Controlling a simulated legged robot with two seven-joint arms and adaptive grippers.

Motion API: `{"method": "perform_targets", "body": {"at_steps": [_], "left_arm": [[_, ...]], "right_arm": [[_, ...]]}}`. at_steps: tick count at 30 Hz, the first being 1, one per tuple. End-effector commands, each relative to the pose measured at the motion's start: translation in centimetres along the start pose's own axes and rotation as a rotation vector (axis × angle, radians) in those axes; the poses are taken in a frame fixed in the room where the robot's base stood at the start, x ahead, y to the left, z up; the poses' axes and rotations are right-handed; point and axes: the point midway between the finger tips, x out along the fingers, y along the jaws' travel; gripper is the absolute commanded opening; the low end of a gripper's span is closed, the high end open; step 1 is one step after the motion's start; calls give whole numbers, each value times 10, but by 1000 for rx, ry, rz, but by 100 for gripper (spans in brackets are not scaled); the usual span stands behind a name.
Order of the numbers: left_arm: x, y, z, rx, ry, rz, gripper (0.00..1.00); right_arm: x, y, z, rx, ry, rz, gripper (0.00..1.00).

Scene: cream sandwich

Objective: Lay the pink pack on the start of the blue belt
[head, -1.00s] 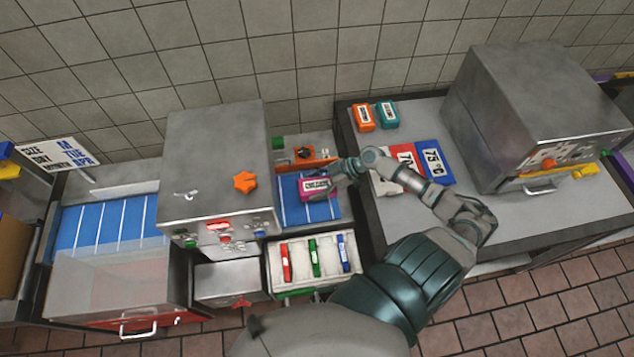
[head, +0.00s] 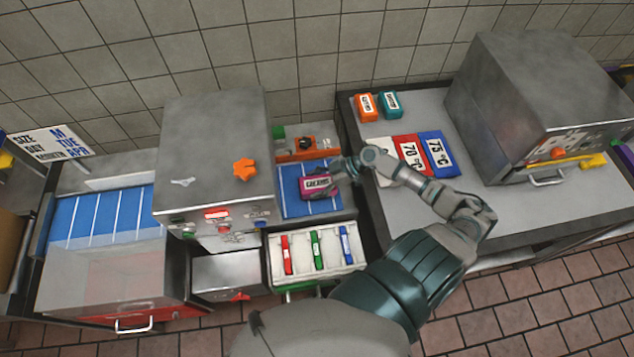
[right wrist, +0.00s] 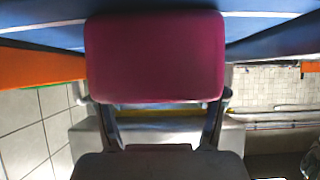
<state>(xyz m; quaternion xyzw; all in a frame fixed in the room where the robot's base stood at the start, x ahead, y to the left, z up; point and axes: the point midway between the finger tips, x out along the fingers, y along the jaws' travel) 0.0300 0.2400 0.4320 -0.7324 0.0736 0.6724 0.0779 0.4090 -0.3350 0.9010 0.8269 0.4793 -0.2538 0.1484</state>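The pink pack (head: 317,186), with a white label, is over the short blue belt piece (head: 291,201) at the right side of the grey machine. My right gripper (head: 343,171) reaches in from the right and is shut on the pack. In the right wrist view the pack (right wrist: 155,57) sits between the two fingers (right wrist: 160,125), with the blue belt (right wrist: 265,38) close against it. I cannot tell whether the pack touches the belt. My left gripper is not in view.
The grey machine (head: 212,140) with an orange knob stands left of the pack. A white tray (head: 330,263) with red, green and blue sticks is in front. An orange block (head: 318,150) is behind. Orange and teal packs (head: 390,104) lie on the right counter.

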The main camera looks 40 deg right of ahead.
Motion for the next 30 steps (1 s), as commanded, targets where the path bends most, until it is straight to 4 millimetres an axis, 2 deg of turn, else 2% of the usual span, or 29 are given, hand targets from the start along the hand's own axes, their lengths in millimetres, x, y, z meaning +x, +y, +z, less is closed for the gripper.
{"method": "perform_targets", "body": {"at_steps": [1, 3, 16, 20, 30], "left_arm": [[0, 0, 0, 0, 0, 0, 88], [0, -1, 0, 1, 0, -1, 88], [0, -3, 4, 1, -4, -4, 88], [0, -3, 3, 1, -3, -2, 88], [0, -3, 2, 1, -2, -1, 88]], "right_arm": [[0, 0, 0, 0, 0, 0, 82], [-1, 1, 1, 0, 1, 0, 99], [-7, 1, 3, 3, 1, 0, 99], [-27, 1, 3, 2, -1, 0, 99], [-98, 1, 2, 2, 0, 0, 99]]}}
